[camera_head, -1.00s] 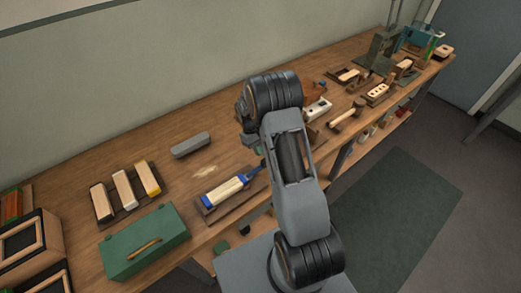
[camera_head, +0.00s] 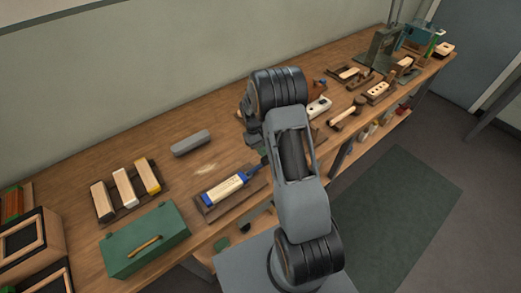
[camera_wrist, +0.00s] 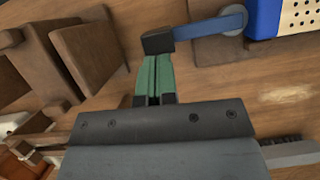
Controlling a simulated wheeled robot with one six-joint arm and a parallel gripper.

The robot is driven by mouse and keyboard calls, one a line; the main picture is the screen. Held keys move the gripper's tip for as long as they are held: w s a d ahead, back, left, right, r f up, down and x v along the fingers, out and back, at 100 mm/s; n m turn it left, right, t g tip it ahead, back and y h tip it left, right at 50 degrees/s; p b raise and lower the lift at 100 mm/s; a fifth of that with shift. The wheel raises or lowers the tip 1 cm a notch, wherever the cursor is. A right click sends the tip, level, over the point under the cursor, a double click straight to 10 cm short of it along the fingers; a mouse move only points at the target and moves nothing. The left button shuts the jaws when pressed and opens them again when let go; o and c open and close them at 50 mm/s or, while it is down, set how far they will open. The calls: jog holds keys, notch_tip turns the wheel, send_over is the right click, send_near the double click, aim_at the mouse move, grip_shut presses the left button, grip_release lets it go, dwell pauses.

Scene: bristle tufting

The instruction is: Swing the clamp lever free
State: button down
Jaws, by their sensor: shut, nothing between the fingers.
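The clamp lever (camera_wrist: 209,27) is a blue bar with a dark block at its free end, joined at a round pivot to the blue clamp end in the wrist view. In the head view the lever (camera_head: 255,171) shows at the right end of the pale block (camera_head: 226,189), which sits between blue clamp ends. My gripper (camera_wrist: 155,63) has green fingers shut together with nothing between them. Their tips are right at the lever's dark end block; whether they touch it I cannot tell.
A grey bar (camera_head: 190,143) lies behind the clamp. A green toolbox (camera_head: 146,241) and a rack of brushes (camera_head: 124,189) stand to the left. Brown wooden blocks (camera_wrist: 88,55) are close beside my fingers in the wrist view. A mallet (camera_head: 346,114) lies to the right.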

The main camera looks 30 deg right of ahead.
jog(key=shift+s+d+m, duration=0.2)
jog(key=shift+s+m, duration=0.1)
jog(key=shift+m, duration=0.2)
jog(key=s+m+y, duration=0.1)
jog(key=s+m+b, duration=0.1)
jog(key=m, duration=0.1)
jog(key=shift+s+d+y, duration=0.3)
jog(key=shift+d+y, duration=0.05)
jog(key=shift+y, duration=0.05)
jog(key=s+m, duration=0.1)
jog(key=m, duration=0.1)
jog(key=s+m+t+y, duration=0.1)
jog(key=s+m, duration=0.1)
jog(key=m, duration=0.1)
jog(key=shift+s+a+y+b, duration=0.15)
jog(key=shift+y+b, duration=0.15)
jog(key=s+m, duration=0.1)
jog(key=s+a+m, duration=0.1)
jog(key=m, duration=0.1)
jog(key=s+m+t+y, duration=0.1)
jog(key=shift+a+m, duration=0.25)
jog(key=shift+m, duration=0.05)
jog(key=shift+s+a+m+t+y, duration=0.15)
jog(key=shift+s+a+m+t, duration=0.35)
jog(key=shift+m, duration=0.5)
jog(key=shift+s+a+m+t+y, duration=0.15)
jog(key=shift+s+a+m+t, duration=0.35)
jog(key=shift+m, duration=0.5)
jog(key=shift+a, duration=0.15)
jog(key=shift+w, duration=0.1)
